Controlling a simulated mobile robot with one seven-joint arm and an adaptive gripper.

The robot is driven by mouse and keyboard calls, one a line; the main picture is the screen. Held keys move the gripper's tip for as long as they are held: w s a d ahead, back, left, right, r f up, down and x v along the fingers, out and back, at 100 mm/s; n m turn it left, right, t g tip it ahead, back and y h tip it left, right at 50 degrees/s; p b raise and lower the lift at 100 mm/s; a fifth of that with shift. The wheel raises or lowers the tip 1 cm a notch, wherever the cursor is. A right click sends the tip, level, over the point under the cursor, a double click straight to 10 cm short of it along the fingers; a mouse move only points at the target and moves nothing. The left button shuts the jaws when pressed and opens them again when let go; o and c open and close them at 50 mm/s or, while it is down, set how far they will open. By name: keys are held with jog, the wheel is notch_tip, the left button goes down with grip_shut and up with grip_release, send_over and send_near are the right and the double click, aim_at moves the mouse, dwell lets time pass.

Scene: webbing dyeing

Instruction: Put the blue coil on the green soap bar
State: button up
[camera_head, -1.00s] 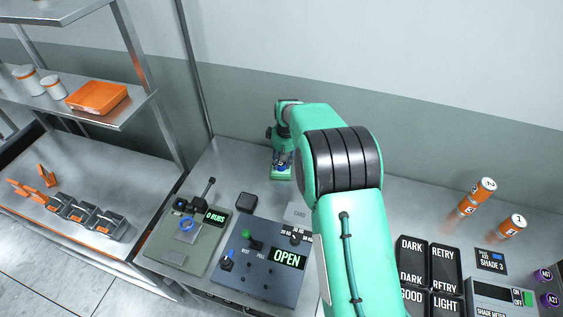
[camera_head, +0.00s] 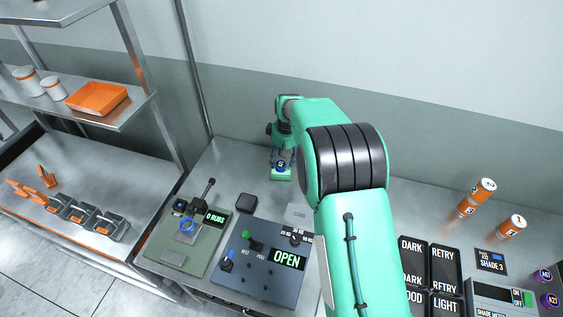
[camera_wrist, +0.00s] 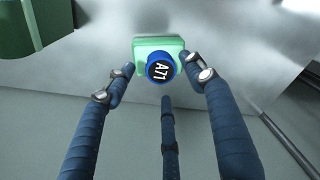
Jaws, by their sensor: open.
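The blue coil (camera_head: 281,165) is a short round piece with a dark top marked A71. It sits on the green soap bar (camera_head: 281,177) at the back left of the bench. In the wrist view the coil (camera_wrist: 159,68) rests on the pale green soap bar (camera_wrist: 142,45), towards its lower edge. My gripper (camera_head: 283,153) is open above them. In the wrist view its fingers (camera_wrist: 160,75) are spread to the left, right and below the coil, apart from it.
A grey panel reading OPEN (camera_head: 265,285) and a green-grey rub tester (camera_head: 165,235) with a blue ring stand in front. A small black block (camera_head: 246,203) lies between them and the soap bar. Orange-banded cylinders (camera_head: 477,198) and dark tiles (camera_head: 428,270) are right.

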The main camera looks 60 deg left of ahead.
aim_at(284, 166)
notch_tip(284, 166, up, 9)
jog(key=d, duration=0.1)
jog(key=shift+w+r, duration=0.15)
jog(key=shift+r, duration=0.05)
dwell(0.7)
dwell(0.4)
